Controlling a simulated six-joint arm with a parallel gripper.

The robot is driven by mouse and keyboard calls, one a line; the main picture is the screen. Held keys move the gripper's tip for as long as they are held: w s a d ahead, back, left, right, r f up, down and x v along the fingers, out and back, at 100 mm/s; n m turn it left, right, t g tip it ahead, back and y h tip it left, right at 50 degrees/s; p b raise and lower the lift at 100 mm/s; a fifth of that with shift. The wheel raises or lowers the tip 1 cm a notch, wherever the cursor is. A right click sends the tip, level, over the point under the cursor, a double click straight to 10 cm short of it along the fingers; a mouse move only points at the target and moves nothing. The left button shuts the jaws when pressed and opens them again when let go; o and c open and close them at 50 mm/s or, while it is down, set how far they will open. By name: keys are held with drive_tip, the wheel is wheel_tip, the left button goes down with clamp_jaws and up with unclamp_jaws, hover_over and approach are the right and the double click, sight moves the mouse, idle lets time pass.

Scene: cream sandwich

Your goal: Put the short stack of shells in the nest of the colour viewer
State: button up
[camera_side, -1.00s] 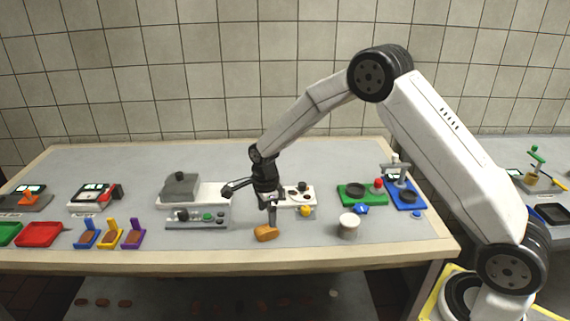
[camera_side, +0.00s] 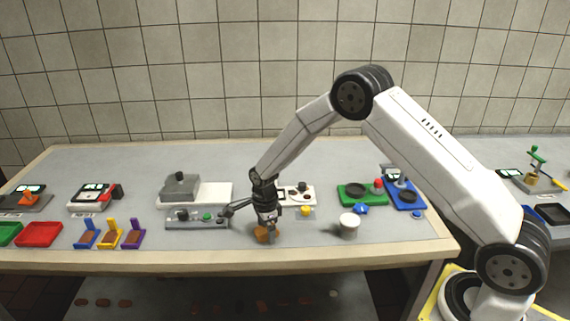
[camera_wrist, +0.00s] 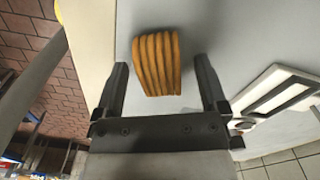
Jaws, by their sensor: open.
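The short stack of shells (camera_side: 262,236) is a ridged orange-brown bundle lying on the grey table near its front edge. In the wrist view the stack (camera_wrist: 157,64) lies between and just ahead of the two fingers, with bare table showing on both sides. My gripper (camera_side: 267,228) is low over the stack, pointing down. In the wrist view my gripper (camera_wrist: 160,78) is open, and its fingers stand apart from the stack. The colour viewer is probably the white unit (camera_side: 301,194) with a dark round spot, behind my gripper; its nest is too small to tell.
A white cup (camera_side: 349,224) stands right of my gripper. Green (camera_side: 362,194) and blue (camera_side: 404,196) stations are farther right. The table's front edge (camera_side: 240,262) is close.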

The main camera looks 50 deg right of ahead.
idle(0.4)
clamp_jaws()
drive_tip(key=shift+r, duration=0.1)
drive_tip(key=shift+r, duration=0.75)
drive_tip(key=s+r, duration=1.1)
drive_tip(key=s, duration=0.3)
drive_tip(key=shift+r, duration=0.15)
